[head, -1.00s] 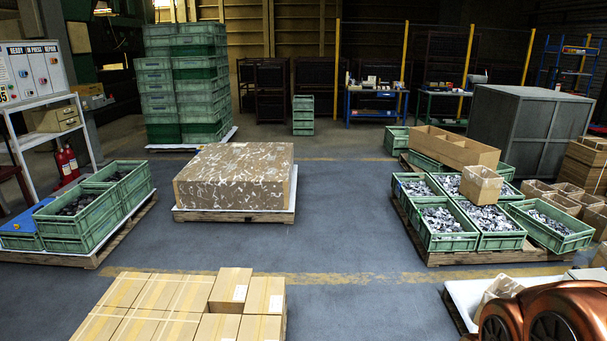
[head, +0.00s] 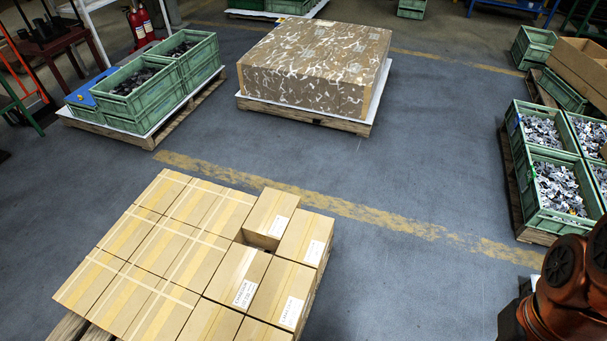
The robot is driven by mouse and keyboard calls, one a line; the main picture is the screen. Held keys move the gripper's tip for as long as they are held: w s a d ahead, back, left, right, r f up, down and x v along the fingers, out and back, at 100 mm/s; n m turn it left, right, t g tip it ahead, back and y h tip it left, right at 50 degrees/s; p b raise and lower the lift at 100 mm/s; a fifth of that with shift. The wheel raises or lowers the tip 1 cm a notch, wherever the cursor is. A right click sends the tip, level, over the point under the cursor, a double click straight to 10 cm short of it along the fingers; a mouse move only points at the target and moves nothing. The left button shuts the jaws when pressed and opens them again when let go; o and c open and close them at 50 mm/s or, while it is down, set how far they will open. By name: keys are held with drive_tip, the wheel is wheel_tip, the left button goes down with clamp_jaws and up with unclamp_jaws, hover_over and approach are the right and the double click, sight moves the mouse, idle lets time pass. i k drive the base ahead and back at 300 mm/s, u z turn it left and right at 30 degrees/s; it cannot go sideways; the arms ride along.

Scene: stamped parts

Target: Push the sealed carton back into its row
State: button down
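Sealed cardboard cartons stand in rows on a wooden pallet (head: 72,328) at the lower left of the head view. One taped carton (head: 272,212) with a white label sits out of line at the far edge of the stack. A dark gap shows between it and the labelled carton (head: 238,275) in front of it. Another labelled carton (head: 306,238) stands close on its right. Pale straps cross the cartons on the left. My gripper is not in view; only a copper-coloured part of my arm shows at the lower right, apart from the cartons.
A patterned brown block (head: 315,65) stands on a pallet beyond a worn yellow floor line (head: 350,208). Green crates of dark parts (head: 150,90) stand at the left. Green crates of metal pieces (head: 555,190) stand at the right. The grey floor between is clear.

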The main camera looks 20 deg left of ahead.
sight(266, 226)
drive_tip(key=i, duration=3.35)
drive_tip(key=u, duration=3.95)
drive_tip(key=i, duration=0.5)
drive_tip(key=u, duration=0.05)
